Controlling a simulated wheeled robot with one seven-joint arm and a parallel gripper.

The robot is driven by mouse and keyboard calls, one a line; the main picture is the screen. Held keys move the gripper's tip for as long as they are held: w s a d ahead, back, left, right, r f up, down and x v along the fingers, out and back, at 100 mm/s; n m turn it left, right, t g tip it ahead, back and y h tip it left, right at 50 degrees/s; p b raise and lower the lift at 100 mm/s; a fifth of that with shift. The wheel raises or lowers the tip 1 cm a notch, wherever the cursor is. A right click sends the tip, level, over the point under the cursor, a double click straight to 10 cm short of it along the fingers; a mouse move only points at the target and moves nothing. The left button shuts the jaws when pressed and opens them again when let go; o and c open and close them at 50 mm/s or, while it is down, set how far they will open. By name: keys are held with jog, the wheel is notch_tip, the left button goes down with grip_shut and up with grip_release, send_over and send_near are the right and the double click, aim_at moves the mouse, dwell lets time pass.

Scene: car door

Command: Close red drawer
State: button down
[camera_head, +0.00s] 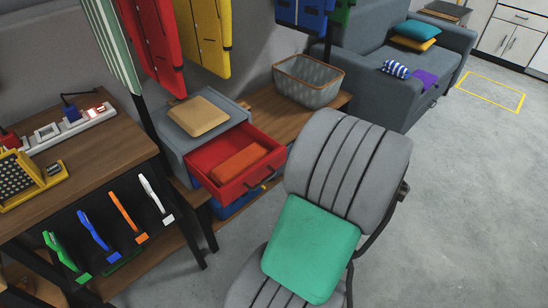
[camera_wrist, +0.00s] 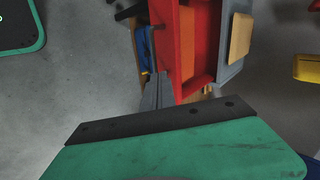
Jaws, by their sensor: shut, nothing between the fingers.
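The red drawer (camera_head: 212,182) is pulled out of a grey cabinet (camera_head: 178,142) and stands open in the head view. A black handle (camera_head: 262,183) is on its front, and an orange-red block (camera_head: 240,163) lies inside. In the wrist view the open red drawer (camera_wrist: 184,82) is at the upper middle, with the grey cabinet (camera_wrist: 233,72) to its right. My gripper (camera_wrist: 160,76) is shut and empty, with its tips beside the front end of the drawer. I cannot tell whether they touch it.
A tan pad (camera_head: 198,116) lies on the cabinet. A basket (camera_head: 307,82) stands behind. A wooden table (camera_head: 110,150) is at left.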

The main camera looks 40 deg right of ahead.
jog(key=s+d+m, duration=0.2)
jog(key=d, duration=0.1)
jog(key=b, duration=0.3)
send_near(268, 163)
jog(key=shift+t, duration=0.4)
jog(key=x, duration=0.3)
jog(key=s+f+x, duration=0.1)
jog(key=x, duration=0.1)
jog(key=shift+w+a+f, duration=0.2)
jog(key=shift+w, duration=0.4)
